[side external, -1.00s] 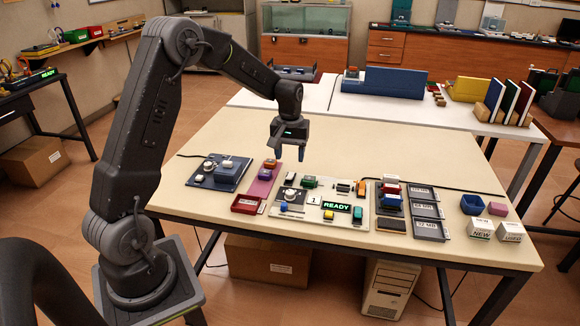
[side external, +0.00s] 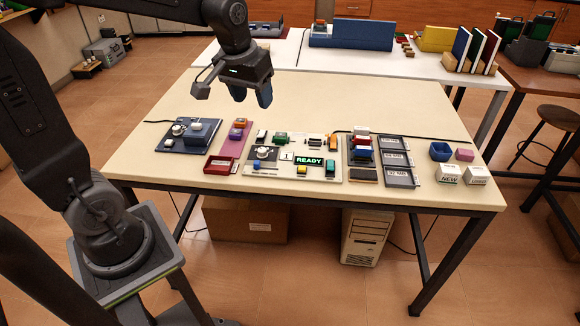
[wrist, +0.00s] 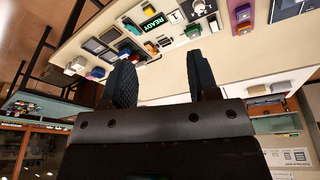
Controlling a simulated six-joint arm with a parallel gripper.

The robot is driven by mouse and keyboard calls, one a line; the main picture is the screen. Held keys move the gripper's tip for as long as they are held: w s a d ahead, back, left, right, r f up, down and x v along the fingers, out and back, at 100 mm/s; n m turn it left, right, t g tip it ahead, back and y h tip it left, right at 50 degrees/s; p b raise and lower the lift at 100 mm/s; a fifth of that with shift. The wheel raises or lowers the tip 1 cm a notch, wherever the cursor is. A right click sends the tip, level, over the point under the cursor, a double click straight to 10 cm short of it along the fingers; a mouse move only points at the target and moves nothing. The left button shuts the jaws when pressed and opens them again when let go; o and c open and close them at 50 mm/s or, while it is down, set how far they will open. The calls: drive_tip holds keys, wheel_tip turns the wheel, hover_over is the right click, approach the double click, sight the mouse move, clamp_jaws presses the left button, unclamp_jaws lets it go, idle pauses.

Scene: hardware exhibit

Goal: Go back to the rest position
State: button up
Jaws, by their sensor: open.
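My gripper (side external: 251,97) hangs above the back left part of the beige table (side external: 330,92), clear of everything on it. Its two blue fingers are apart with nothing between them. In the wrist view my gripper (wrist: 162,88) also shows empty, with the table and its boards beyond the fingers.
Below stand a dark blue board (side external: 188,137), a pink strip (side external: 236,140), a red tray (side external: 218,165), a white board with a lit READY sign (side external: 309,161), and dark trays (side external: 392,143). A blue bin (side external: 440,151) and white boxes (side external: 477,175) sit right. The table's back middle is bare.

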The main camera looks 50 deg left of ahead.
drive_tip(key=s+d+r+m+t, duration=0.1)
drive_tip(key=s+d+m, duration=0.1)
drive_tip(key=s+d, duration=0.2)
drive_tip(key=s+d+m+t, duration=0.1)
drive_tip(key=s+d, duration=0.3)
drive_tip(key=s, duration=0.6)
drive_tip(key=shift+r+m+t+h, duration=0.3)
drive_tip(key=shift+r+m+t, duration=0.1)
drive_tip(key=shift+m, duration=0.4)
